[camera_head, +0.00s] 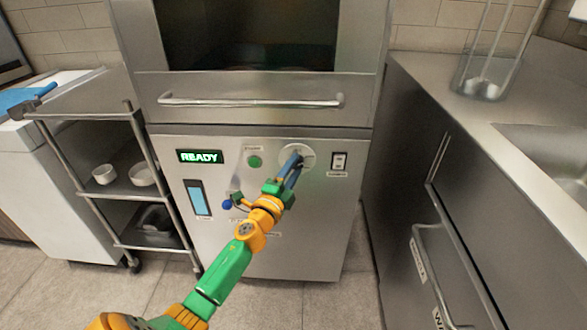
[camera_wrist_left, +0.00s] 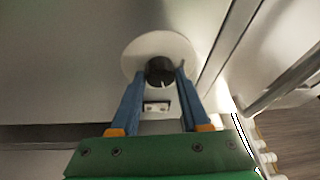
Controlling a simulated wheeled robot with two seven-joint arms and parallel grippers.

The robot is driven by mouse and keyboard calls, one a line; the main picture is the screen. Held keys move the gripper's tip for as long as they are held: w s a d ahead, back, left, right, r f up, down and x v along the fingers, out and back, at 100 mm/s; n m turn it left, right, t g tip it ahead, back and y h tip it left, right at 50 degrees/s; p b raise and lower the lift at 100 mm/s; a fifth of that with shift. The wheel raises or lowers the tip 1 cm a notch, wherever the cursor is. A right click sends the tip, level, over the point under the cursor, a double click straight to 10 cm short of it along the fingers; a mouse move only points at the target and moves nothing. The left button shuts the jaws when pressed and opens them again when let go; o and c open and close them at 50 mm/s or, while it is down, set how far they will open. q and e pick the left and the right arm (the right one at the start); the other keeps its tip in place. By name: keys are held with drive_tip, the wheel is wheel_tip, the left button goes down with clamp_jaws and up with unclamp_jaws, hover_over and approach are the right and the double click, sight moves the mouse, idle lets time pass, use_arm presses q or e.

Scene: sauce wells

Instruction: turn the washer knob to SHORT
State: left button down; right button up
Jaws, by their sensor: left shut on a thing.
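The washer (camera_head: 310,240) is a steel-fronted machine with a green READY display (camera_head: 200,156). Its knob (camera_wrist_left: 160,70) is black with a white pointer mark and sits on a round white dial plate (camera_wrist_left: 143,46). The plate also shows in the head view (camera_head: 309,150), where the gripper covers the knob. My left gripper (camera_head: 295,158) reaches up to the dial. In the wrist view its blue fingers (camera_wrist_left: 161,75) are shut on the knob, one on each side. The dial's words, SHORT included, cannot be read. My right gripper is not in view.
A green button (camera_head: 255,162) is left of the dial and a rocker switch (camera_head: 339,161) right of it. A blue-tipped lever (camera_head: 227,204) is lower left. A bar handle (camera_head: 250,101) juts out above. A steel cart (camera_head: 90,102) stands left, a sink counter (camera_head: 460,115) right.

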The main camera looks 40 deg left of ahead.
use_arm(q)
drive_tip(key=shift+c, duration=1.9)
unclamp_jaws()
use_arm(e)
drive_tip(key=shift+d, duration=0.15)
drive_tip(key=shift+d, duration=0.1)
use_arm(q)
drive_tip(key=shift+s, duration=0.2)
drive_tip(key=v, duration=0.6)
drive_tip(key=shift+s, duration=0.35)
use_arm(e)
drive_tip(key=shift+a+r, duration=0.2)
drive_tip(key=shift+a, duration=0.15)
